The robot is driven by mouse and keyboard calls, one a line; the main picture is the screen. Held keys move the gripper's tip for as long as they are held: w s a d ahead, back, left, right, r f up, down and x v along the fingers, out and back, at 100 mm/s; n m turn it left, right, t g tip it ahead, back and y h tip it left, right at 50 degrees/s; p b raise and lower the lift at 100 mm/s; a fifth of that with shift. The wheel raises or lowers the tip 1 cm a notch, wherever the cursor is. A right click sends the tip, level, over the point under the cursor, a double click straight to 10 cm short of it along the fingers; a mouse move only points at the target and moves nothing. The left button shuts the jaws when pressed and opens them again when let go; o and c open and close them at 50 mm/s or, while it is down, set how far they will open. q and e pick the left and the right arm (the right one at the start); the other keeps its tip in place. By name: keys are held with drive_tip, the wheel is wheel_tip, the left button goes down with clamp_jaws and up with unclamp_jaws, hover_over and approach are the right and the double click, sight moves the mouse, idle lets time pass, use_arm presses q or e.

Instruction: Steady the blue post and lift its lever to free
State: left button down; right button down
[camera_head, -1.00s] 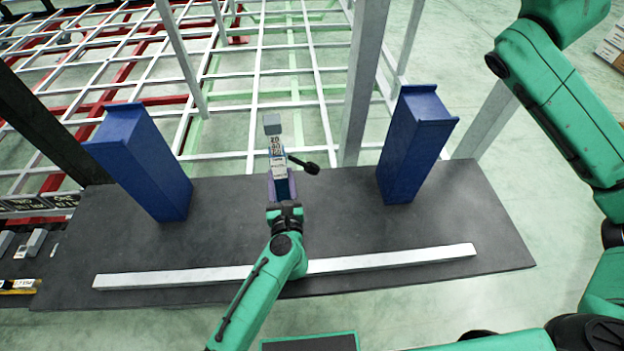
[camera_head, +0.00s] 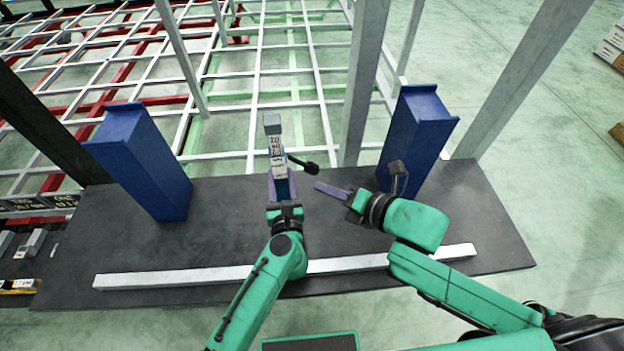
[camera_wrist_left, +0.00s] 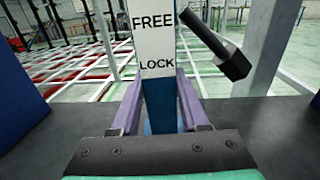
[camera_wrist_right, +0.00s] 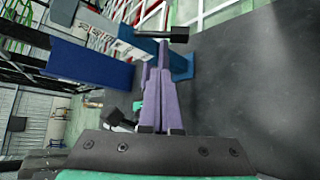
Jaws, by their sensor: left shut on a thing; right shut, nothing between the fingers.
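The blue post (camera_head: 283,188) stands upright on the dark bench, with a white label plate and grey cap above it. The plate reads FREE above LOCK in the left wrist view (camera_wrist_left: 157,45). The lever (camera_head: 306,166) sticks out to the right of the post and ends in a black knob; in the left wrist view the knob (camera_wrist_left: 233,62) slopes down to the right. My left gripper (camera_head: 283,198) is shut on the post, one purple finger each side. My right gripper (camera_head: 320,187) is shut and empty, right of the post and below the knob, apart from it in the head view.
Large blue blocks stand on the bench at left (camera_head: 145,165) and right (camera_head: 412,145). A white bar (camera_head: 190,277) lies along the bench's front (camera_head: 480,215). A grey upright (camera_head: 362,90) rises behind the lever. The white frame lies beyond.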

sight(304, 165)
drive_tip(key=f, duration=0.1)
drive_tip(key=s+f, duration=0.1)
drive_tip(key=s, duration=0.1)
drive_tip(key=shift+d+f+n+g+h, duration=0.3)
drive_tip(key=shift+f+n+h, duration=0.1)
drive_tip(key=x, duration=1)
drive_tip(key=shift+w+a, duration=0.1)
drive_tip(key=shift+a, duration=0.05)
drive_tip(key=w+d+r, duration=0.2)
drive_tip(key=shift+d+r, duration=0.25)
drive_tip(key=shift+d, duration=0.05)
